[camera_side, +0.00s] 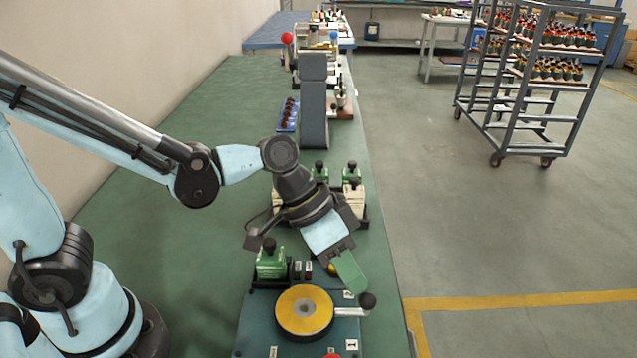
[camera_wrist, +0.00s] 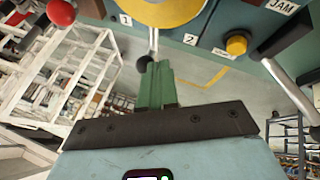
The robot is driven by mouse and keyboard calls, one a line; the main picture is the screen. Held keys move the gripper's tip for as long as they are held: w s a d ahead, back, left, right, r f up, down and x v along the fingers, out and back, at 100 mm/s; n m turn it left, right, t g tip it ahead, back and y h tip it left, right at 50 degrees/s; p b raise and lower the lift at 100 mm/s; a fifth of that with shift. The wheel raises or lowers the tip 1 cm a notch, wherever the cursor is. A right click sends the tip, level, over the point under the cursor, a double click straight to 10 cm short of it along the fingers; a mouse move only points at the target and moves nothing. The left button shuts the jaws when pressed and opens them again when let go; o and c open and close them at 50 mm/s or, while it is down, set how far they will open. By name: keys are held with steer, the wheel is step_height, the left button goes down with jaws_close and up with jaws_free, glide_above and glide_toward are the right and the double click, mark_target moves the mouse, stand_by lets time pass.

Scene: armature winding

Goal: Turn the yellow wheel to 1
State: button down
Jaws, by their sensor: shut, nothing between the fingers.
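The yellow wheel (camera_side: 304,310) lies flat on the dark panel (camera_side: 258,338) in the side view. Its silver handle (camera_side: 347,312) points right and ends in a black knob (camera_side: 367,300). In the wrist view, the wheel (camera_wrist: 165,8) is cut off at the top, and the handle points between label 1 (camera_wrist: 125,19) and label 2 (camera_wrist: 190,39). My gripper (camera_side: 355,288), with green fingers, is shut and empty, just behind the knob. In the wrist view, its fingertips (camera_wrist: 157,68) are beside the knob (camera_wrist: 143,63), on the label 2 side. I cannot tell whether they touch.
A yellow button (camera_wrist: 236,45) and a JAM label (camera_wrist: 283,6) are on the panel. A green block (camera_side: 270,262) stands behind the wheel. Open floor (camera_side: 480,240) lies right of the bench.

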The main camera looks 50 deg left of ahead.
steer(key=shift+s+d+m+g, duration=0.25)
steer(key=shift+d+m+g, duration=0.35)
steer(key=shift+m, duration=0.4)
steer(key=shift+s+d, duration=0.2)
steer(key=shift+s, duration=0.05)
steer(key=shift+w+a+r, duration=0.1)
steer(key=shift+w+a, duration=0.2)
steer(key=shift+a, duration=0.05)
steer(key=a, duration=0.1)
steer(key=w+a+r, duration=0.1)
steer(key=a, duration=0.1)
steer(key=shift+w+a+r, duration=0.1)
steer(key=shift+w+r, duration=0.15)
steer(key=shift+w, duration=0.05)
steer(key=v, duration=0.8)
steer(key=shift+a+r, duration=0.3)
steer(key=shift+a, duration=0.05)
steer(key=s+a+f+n+t+y, duration=0.1)
steer(key=a+f+n+t+y, duration=0.1)
steer(key=a, duration=0.4)
steer(key=a+f+n+t+y, duration=0.2)
steer(key=a+n+t+y, duration=0.2)
steer(key=a+n, duration=0.1)
steer(key=shift+s+a+f, duration=0.3)
steer(key=shift+s+a, duration=0.05)
steer(key=shift+a, duration=0.2)
